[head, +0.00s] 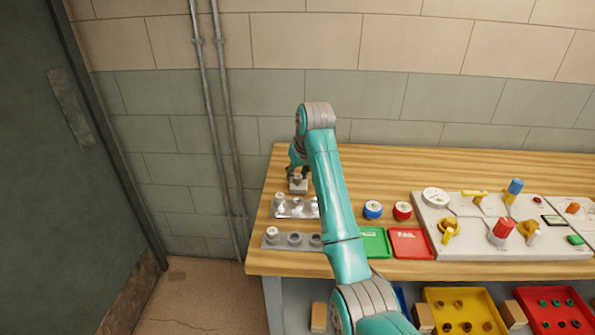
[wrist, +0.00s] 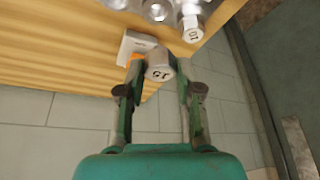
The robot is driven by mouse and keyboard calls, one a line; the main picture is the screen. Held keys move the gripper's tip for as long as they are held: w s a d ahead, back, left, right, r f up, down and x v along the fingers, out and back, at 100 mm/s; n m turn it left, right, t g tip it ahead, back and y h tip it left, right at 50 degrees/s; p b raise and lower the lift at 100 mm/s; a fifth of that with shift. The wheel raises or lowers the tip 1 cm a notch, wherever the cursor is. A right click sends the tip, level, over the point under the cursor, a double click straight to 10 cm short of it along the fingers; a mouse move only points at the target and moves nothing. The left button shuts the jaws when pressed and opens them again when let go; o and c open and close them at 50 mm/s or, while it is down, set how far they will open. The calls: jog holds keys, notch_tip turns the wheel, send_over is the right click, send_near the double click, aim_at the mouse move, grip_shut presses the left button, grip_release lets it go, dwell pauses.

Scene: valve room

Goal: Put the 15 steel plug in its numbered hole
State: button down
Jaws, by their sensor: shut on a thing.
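My gripper (wrist: 160,70) is shut on the steel plug marked 15 (wrist: 160,73), whose numbered end faces the wrist camera. In the head view my gripper (head: 297,172) is over the back left of the wooden bench, and the held plug is too small to make out there. A metal plate with holes (head: 296,209) lies in front of the gripper, partly hidden by my arm. A steel plug marked 10 (wrist: 192,28) stands at one end of this plate. I cannot read any hole numbers.
A small light grey block (wrist: 134,46) is on the bench close beside the held plug. A second metal plate (head: 289,241) lies nearer the front edge. Green (head: 375,242) and red (head: 410,243) trays and a valve panel (head: 500,225) are to the right.

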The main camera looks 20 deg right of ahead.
send_over(296, 199)
jog(key=s, duration=0.1)
jog(key=shift+s+d+f, duration=0.15)
jog(key=shift+f, duration=2.45)
jog(key=shift+f, duration=1.05)
dwell(0.9)
jog(key=c, duration=0.7)
grip_release()
jog(key=shift+r, duration=4)
